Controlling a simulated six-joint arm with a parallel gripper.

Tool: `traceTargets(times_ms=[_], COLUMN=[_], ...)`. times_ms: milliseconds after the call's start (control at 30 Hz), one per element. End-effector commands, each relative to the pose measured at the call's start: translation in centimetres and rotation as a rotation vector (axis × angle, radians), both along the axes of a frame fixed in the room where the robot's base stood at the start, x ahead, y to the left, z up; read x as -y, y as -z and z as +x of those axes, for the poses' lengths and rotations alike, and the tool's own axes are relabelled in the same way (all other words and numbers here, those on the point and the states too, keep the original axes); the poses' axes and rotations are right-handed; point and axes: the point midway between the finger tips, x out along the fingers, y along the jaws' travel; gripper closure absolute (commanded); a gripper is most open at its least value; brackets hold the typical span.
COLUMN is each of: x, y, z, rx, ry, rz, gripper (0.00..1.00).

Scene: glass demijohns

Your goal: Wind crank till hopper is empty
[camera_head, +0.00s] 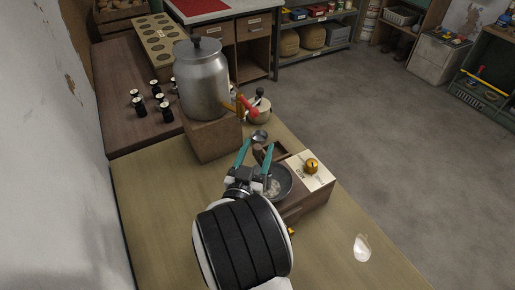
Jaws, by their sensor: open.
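My gripper (254,155) is open, with its two teal fingers apart over the wooden bench. No object is clearly held between them. A wooden box with a pale top (318,183) stands just to the right of my gripper. A dark round bowl (286,186), which looks like the hopper, sits at the box's left side and holds some pale material. My right finger and wrist partly cover it. A small grey metal cup or knob (259,136) shows just beyond the fingertips; I cannot tell whether it belongs to the crank. A brass knob (311,166) sits on the box top.
A large lidded metal pot (202,85) stands on a wooden block (213,139) beyond my gripper, with a red-handled tap (248,107). Several small dark bottles (153,104) stand left of it. A clear piece (361,247) lies near the bench's right edge. The front-left bench is bare.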

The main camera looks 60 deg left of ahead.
Motion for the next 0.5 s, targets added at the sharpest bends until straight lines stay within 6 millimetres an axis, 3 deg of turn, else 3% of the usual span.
traceTargets(times_ms=[267, 500], x=[-0.22, -0.19], y=[-0.02, -0.03], z=[0.19, 0.18], rx=[0.000, 0.000], ry=[0.000, 0.000], rz=[0.000, 0.000], gripper=[0.40, 0.81])
